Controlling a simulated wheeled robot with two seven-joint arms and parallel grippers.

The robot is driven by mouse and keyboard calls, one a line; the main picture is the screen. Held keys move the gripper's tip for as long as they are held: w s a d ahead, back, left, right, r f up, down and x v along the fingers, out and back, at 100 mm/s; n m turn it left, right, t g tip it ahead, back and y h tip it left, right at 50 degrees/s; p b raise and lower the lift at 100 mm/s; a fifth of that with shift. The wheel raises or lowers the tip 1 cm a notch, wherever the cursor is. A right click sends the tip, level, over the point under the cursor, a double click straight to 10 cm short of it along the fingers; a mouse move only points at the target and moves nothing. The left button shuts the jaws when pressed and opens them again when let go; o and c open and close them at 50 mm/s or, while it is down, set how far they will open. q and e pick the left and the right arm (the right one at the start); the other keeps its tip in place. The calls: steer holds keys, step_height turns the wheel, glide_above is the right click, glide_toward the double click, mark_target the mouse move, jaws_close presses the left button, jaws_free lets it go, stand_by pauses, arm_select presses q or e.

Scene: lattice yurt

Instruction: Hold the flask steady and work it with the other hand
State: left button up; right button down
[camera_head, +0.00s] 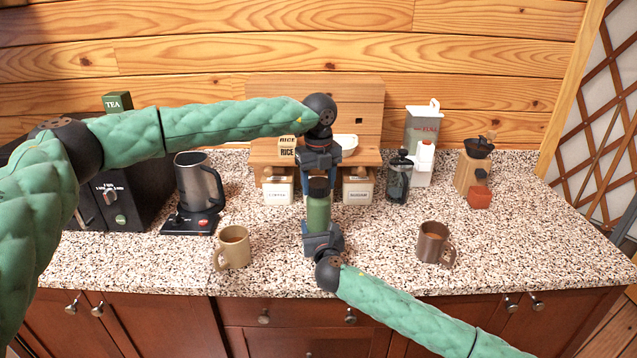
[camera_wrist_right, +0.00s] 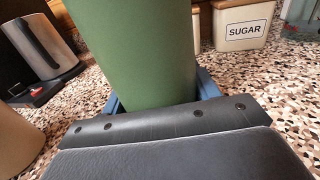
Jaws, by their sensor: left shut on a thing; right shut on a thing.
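The green flask (camera_head: 318,212) with its dark cap (camera_head: 318,187) stands upright near the middle of the counter. My right gripper (camera_head: 320,232) reaches in from the front and is shut on the lower part of the flask body. In the right wrist view the green body (camera_wrist_right: 140,50) fills the upper middle, between the blue fingers. My left gripper (camera_head: 318,178) points down from above and is shut at the cap. The cap's top is partly hidden by this gripper. The cap is out of frame in the right wrist view.
A tan mug (camera_head: 234,250) and a kettle (camera_head: 199,183) stand left. A brown mug (camera_head: 433,243), a French press (camera_head: 399,178) and a grinder (camera_head: 472,172) stand right. Behind are a wooden shelf (camera_head: 372,157) and a sugar canister (camera_head: 357,192).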

arm_select(q)
steer(key=m, duration=0.5)
steer(key=shift+m, duration=0.3)
steer(key=m, duration=1)
steer(key=shift+m, duration=0.4)
steer(key=m, duration=0.6)
steer(key=shift+m, duration=0.4)
steer(key=m, duration=1.5)
steer(key=shift+f, duration=0.1)
steer(key=o, duration=1.1)
